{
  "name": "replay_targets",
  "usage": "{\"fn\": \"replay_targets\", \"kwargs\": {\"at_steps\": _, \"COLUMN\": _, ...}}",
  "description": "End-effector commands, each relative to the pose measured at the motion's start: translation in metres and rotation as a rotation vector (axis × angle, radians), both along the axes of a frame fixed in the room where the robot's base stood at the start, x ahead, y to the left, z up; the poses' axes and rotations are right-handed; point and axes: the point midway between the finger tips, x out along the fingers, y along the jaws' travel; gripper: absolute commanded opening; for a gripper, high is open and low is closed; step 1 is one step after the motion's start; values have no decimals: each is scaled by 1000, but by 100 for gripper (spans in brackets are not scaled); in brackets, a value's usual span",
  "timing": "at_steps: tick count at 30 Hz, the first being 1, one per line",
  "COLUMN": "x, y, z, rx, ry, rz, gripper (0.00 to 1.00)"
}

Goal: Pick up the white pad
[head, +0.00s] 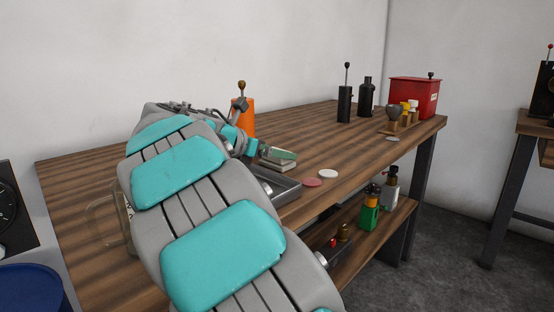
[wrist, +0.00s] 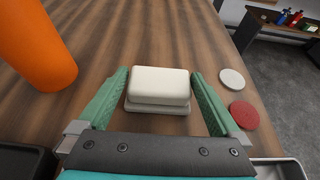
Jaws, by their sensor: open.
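The white pad (wrist: 160,83) is a thick, rounded white block lying on a thin grey slab (wrist: 158,108) on the wooden workbench. In the head view the white pad (head: 279,162) is partly hidden by my gripper's green finger. My gripper (wrist: 160,74) is open, with one green finger on each side of the white pad. A small gap shows at each side, and nothing is gripped. My arm hides much of the bench's left part in the head view.
A flat white disc (head: 328,174) and red disc (head: 312,182) lie right of the pad. A grey tray (head: 286,193) is close by. An orange cylinder (wrist: 38,48) stands left. Black bottles and a red box (head: 414,95) stand farther back. The bench edge is to the right.

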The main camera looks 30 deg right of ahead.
Motion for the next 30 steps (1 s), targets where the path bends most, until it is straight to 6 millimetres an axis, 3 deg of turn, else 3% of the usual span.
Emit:
{"fn": "replay_targets", "kwargs": {"at_steps": 7, "x": 1, "y": -3, "z": -1, "rx": 0, "ry": 0, "rz": 0, "gripper": 100}}
{"fn": "replay_targets", "kwargs": {"at_steps": 24, "x": 1, "y": -3, "z": -1, "rx": 0, "ry": 0, "rz": 0, "gripper": 36}}
{"fn": "replay_targets", "kwargs": {"at_steps": 30, "x": 1, "y": -3, "z": -1, "rx": 0, "ry": 0, "rz": 0, "gripper": 36}}
